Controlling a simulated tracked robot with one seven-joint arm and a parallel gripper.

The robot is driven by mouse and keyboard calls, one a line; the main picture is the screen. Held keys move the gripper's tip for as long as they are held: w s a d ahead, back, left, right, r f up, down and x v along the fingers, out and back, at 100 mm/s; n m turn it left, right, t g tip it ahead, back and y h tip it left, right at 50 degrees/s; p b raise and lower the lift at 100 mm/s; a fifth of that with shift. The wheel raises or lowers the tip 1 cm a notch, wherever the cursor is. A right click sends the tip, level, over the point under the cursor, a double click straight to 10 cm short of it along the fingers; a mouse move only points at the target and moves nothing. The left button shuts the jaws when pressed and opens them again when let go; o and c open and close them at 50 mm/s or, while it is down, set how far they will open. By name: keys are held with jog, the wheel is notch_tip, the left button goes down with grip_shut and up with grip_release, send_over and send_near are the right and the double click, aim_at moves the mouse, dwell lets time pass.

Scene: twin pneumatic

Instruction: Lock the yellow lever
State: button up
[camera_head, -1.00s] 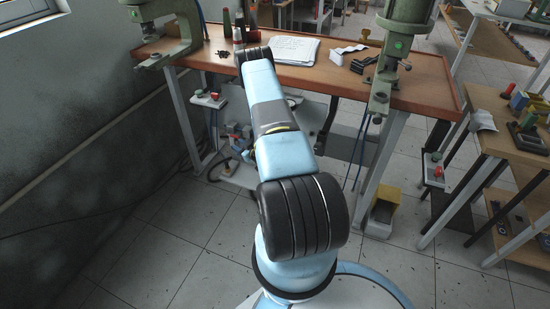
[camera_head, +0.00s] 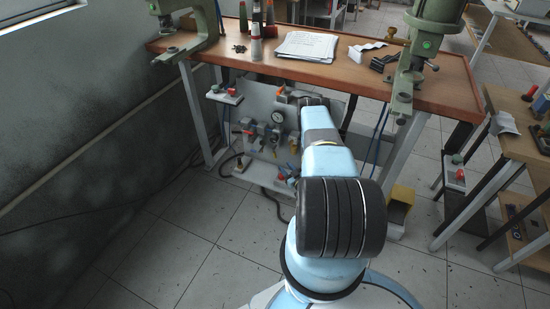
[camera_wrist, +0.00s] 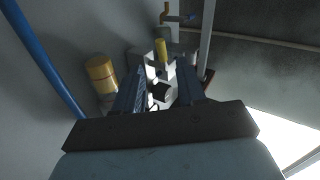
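A yellow lever-like handle (camera_wrist: 161,50) stands on a pale grey valve block just beyond my fingertips in the wrist view. It looks upright; whether it is locked cannot be told. My gripper (camera_wrist: 164,78) is open, its two dark fingers apart on either side of a white fitting with a dark round end (camera_wrist: 161,93). I see no contact with the yellow handle. In the head view my arm reaches under the workbench to the pneumatic panel (camera_head: 258,98), and my gripper is hidden behind the arm.
The workbench top (camera_head: 350,72) overhangs the panel. A pressure gauge (camera_head: 278,117) and red knobs sit on the panel. In the wrist view a yellow-banded cylinder (camera_wrist: 100,73) and a blue pipe (camera_wrist: 40,55) stand left. A bench leg (camera_head: 196,105) is left of the panel.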

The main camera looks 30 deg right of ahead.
aim_at(275, 156)
jog(key=w, duration=0.6)
jog(key=w+a, duration=0.1)
jog(key=w, duration=0.3)
jog(key=shift+w, duration=0.1)
jog(key=shift+c, duration=0.4)
grip_shut()
